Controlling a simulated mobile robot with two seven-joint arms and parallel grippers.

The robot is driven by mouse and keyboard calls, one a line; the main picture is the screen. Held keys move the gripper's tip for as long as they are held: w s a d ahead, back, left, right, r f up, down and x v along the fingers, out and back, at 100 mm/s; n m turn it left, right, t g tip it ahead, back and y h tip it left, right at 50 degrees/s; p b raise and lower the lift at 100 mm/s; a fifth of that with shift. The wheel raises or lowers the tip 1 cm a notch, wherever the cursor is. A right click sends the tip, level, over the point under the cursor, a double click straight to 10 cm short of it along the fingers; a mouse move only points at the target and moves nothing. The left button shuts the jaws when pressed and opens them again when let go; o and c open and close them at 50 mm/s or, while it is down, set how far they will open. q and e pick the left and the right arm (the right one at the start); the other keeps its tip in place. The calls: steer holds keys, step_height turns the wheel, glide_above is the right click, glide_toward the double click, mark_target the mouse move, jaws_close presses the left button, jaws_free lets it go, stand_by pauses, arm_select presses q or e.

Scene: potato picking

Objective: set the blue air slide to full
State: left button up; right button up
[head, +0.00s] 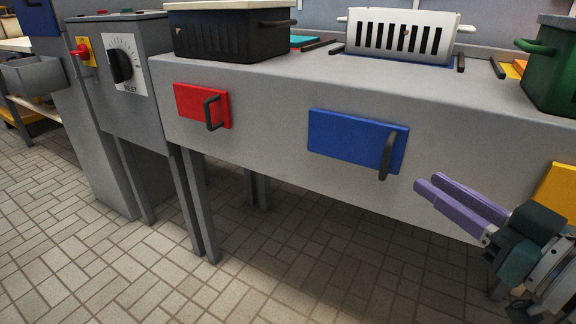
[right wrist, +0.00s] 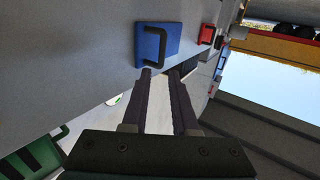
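The blue air slide (head: 350,139) is a flat blue plate on the grey front panel, with a dark upright handle (head: 388,155) near its right end. In the right wrist view the blue slide (right wrist: 168,44) and its dark handle lie just beyond my fingertips. My right gripper (head: 440,190) has purple fingers and is at the lower right, right of and below the handle, apart from it. In the right wrist view the two fingers of my right gripper (right wrist: 160,78) are spread with nothing between them. My left gripper does not show.
A red slide (head: 202,105) with a handle is left of the blue one, and a yellow plate (head: 558,190) is at the right. A black crate (head: 225,38), a white slotted crate (head: 400,38) and a green crate (head: 552,75) stand on top. A dial (head: 122,65) is at the left.

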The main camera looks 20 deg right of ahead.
mark_target(388, 162)
steer(key=w+b, duration=0.1)
steer(key=w, duration=0.2)
steer(key=w+a+b, duration=0.1)
steer(key=w, duration=0.2)
steer(key=w+f+b, duration=0.1)
steer(key=w, duration=0.3)
steer(key=shift+a, duration=0.2)
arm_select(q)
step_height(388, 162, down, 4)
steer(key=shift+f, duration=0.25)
arm_select(e)
jaws_close()
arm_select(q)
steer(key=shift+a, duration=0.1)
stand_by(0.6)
